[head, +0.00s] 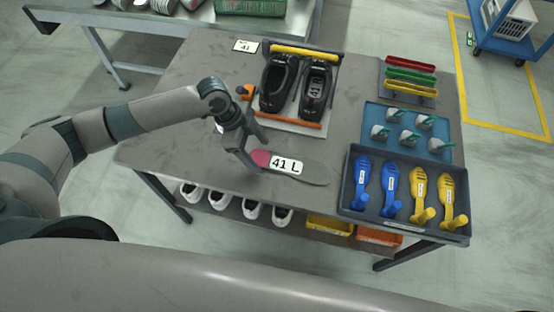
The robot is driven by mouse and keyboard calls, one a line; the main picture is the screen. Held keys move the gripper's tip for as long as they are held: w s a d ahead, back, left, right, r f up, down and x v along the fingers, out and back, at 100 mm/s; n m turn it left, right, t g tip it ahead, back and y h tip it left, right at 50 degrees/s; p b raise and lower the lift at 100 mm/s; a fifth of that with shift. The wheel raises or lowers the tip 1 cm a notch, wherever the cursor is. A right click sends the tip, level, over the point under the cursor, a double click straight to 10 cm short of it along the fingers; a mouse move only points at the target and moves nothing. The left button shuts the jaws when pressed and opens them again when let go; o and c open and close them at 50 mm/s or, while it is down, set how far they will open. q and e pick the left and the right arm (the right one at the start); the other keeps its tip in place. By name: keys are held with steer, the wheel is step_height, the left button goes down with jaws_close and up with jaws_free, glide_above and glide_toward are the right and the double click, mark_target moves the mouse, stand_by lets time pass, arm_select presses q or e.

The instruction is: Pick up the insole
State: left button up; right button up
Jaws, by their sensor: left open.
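The insole (308,172) lies on the grey table. It is dark grey with a pink patch at its left end and a white label reading "41 L". My left gripper (251,152) is open over the pink left end of the insole, its fingers pointing down. I cannot tell whether the fingers touch the insole. My right gripper does not show.
Behind stands a fixture with two black shoes (315,90). To the right are a blue tray (372,112) of small grey-teal parts, a dark tray (350,180) with blue and yellow shoe forms, and a rack of coloured bars (410,75). White shoes sit below.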

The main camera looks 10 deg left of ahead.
arm_select(q)
steer(key=shift+x, duration=0.85)
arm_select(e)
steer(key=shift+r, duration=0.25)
arm_select(q)
steer(key=shift+c, duration=0.4)
steer(key=c, duration=1)
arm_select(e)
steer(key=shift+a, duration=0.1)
arm_select(q)
steer(key=shift+c, duration=0.2)
steer(key=shift+w+r+b, duration=0.1)
steer(key=shift+r+b, duration=0.2)
steer(key=shift+r, duration=0.55)
step_height(320, 180, up, 2)
steer(key=shift+r+b, duration=0.25)
steer(key=shift+b, duration=0.3)
steer(key=s+d+r+b, duration=0.1)
steer(key=s+d+r, duration=0.1)
steer(key=d, duration=0.3)
steer(key=s+d+r+b, duration=0.1)
steer(key=s+d+r, duration=0.2)
steer(key=d+r, duration=0.2)
steer(key=shift+d, duration=0.3)
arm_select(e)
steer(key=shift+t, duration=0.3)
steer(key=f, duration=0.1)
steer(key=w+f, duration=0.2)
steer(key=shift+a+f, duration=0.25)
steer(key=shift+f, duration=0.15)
